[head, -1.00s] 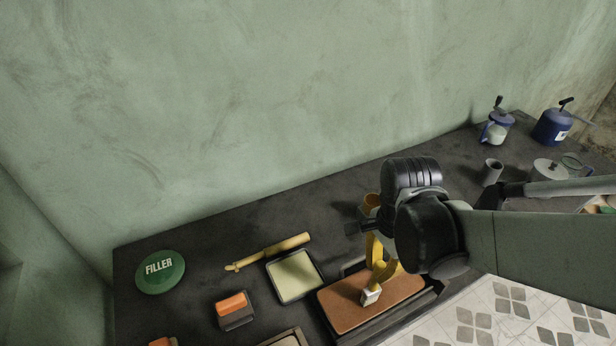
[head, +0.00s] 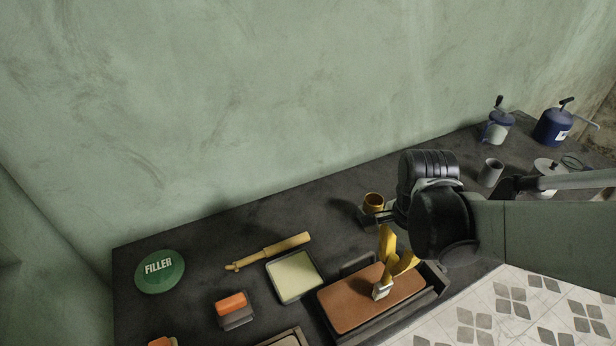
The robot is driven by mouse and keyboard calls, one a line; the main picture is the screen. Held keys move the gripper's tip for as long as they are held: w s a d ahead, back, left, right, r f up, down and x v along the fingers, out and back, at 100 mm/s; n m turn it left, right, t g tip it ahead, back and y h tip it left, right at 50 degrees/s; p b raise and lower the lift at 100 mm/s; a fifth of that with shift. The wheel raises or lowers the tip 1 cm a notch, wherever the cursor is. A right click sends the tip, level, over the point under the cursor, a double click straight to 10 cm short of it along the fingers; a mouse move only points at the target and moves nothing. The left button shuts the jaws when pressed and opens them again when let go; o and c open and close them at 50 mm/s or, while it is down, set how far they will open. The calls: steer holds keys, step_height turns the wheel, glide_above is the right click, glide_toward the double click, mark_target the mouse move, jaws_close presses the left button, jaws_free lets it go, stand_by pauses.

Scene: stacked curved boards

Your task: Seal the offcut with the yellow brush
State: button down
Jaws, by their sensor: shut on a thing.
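The offcut appears to be the flat reddish-brown board (head: 346,308) in a dark holder (head: 436,287) at the front of the bench. My gripper (head: 391,219) is shut on the yellow brush (head: 389,245) and holds it above the board, head down. The brush's pale bristle end (head: 381,291) is at the board's surface, right of its middle; I cannot tell whether it touches.
Left of the board are a tray with pale contents (head: 318,273), a yellowish stick-like tool (head: 268,251), an orange-topped block (head: 232,305) and a green filler lid (head: 160,271). Blue containers (head: 553,128) stand far right.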

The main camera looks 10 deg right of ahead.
steer(key=shift+d, duration=0.15)
steer(key=d, duration=0.1)
steer(key=w+d, duration=0.1)
steer(key=shift+d, duration=0.4)
steer(key=shift+w, duration=0.1)
steer(key=shift+w+a+b, duration=0.2)
steer(key=shift+w+b, duration=0.15)
steer(key=shift+w, duration=0.25)
steer(key=shift+s+a, duration=0.25)
steer(key=shift+a, duration=0.55)
steer(key=shift+s+a, duration=0.25)
steer(key=shift+a, duration=0.5)
